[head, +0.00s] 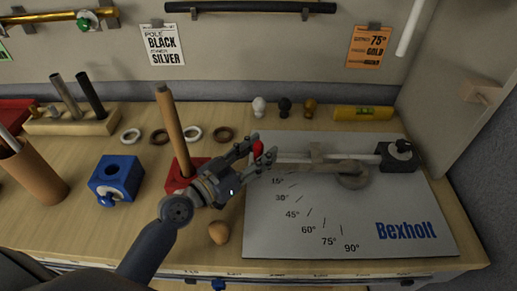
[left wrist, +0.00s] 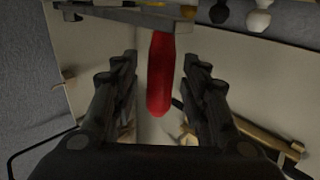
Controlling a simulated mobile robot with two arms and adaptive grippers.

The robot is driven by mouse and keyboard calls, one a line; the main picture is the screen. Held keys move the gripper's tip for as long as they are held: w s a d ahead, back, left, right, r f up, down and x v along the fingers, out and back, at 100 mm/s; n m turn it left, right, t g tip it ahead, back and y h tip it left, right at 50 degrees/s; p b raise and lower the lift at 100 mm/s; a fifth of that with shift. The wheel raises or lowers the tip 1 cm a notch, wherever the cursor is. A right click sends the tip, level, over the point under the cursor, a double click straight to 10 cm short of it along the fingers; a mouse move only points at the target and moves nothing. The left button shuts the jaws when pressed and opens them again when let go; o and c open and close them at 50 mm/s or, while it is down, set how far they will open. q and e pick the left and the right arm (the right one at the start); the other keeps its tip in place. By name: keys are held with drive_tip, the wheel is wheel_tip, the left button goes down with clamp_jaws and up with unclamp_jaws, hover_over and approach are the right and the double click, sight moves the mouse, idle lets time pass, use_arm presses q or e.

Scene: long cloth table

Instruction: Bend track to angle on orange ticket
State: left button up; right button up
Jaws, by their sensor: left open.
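The orange ticket (head: 369,46) hangs on the back wall at right and reads 75°, with smaller lines hard to read. The grey Bexholt bending plate (head: 400,205) has angle marks from 15° to 90°. A pale straight rod (head: 362,158), seemingly the track, lies across its top, with a round pivot (head: 352,178) below. The bending lever ends in a red handle (head: 258,149) at the left, near the 15° mark. My left gripper (head: 256,153) is open, with the red handle (left wrist: 160,75) between its fingers in the left wrist view; contact is unclear. My right gripper is out of view.
A red base with an upright wooden post (head: 171,130) stands behind my left arm. A blue block (head: 117,177) stands left, a brown ball (head: 219,232) in front. A black clamp (head: 398,156) and yellow level (head: 363,113) lie right. The plate's lower part is clear.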

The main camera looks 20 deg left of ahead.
use_arm(q)
clamp_jaws()
drive_tip(key=shift+s+d+f, duration=0.1)
drive_tip(key=shift+s+d, duration=0.15)
drive_tip(key=shift+s, duration=0.4)
drive_tip(key=shift+s+d, duration=0.25)
drive_tip(key=shift+s, duration=0.35)
drive_tip(key=shift+s+d, duration=0.1)
drive_tip(key=shift+s, duration=0.15)
unclamp_jaws()
drive_tip(key=shift+s, duration=0.1)
drive_tip(key=v, duration=1.2)
